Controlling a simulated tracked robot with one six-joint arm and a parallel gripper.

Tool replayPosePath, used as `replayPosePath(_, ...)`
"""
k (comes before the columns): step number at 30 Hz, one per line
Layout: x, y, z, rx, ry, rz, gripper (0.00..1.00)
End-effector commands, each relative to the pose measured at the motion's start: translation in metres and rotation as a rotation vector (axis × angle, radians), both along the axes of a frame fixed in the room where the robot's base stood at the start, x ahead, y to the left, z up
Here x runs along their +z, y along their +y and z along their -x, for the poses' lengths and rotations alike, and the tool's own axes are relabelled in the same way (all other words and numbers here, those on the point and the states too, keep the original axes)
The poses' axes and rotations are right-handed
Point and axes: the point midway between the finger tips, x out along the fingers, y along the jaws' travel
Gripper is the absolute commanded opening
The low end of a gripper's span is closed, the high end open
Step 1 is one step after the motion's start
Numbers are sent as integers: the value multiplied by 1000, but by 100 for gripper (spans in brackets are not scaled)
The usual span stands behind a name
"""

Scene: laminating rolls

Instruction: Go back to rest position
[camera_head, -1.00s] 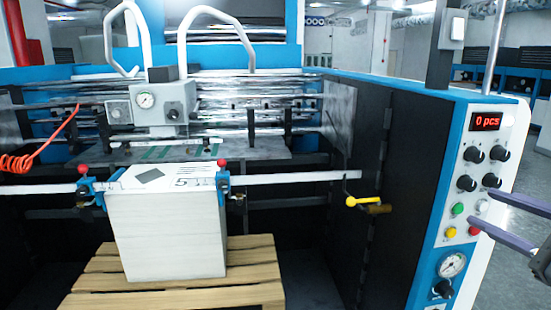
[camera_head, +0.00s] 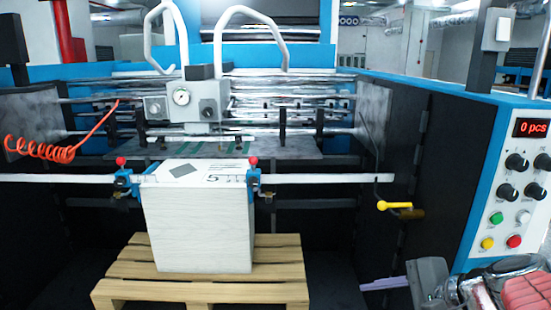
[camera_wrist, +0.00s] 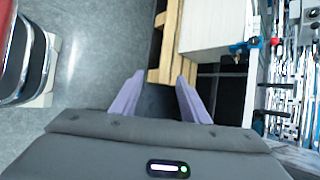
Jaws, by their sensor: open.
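My gripper (camera_head: 366,284) is at the lower right in the head view, with its purple fingers pointing left, below and left of the control panel.
The control panel (camera_head: 507,205) with its red "0 pcs" display stands at the right. A white paper stack (camera_head: 200,232) rests on a wooden pallet (camera_head: 275,293) inside the blue and black machine. A yellow-handled lever (camera_head: 395,205) sticks out right of the stack.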

Motion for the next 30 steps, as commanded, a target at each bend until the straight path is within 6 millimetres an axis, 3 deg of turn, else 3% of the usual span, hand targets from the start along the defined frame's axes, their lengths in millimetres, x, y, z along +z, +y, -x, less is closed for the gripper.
replayPosePath(6, -20, 29, 34, 259, -13, 279, 41)
replayPosePath(15, -36, 41, 74, 638, -83, 698, 41)
replayPosePath(24, -33, 37, 92, 970, -201, 1080, 41)
replayPosePath(30, -30, 35, 93, 1046, -232, 1169, 41)
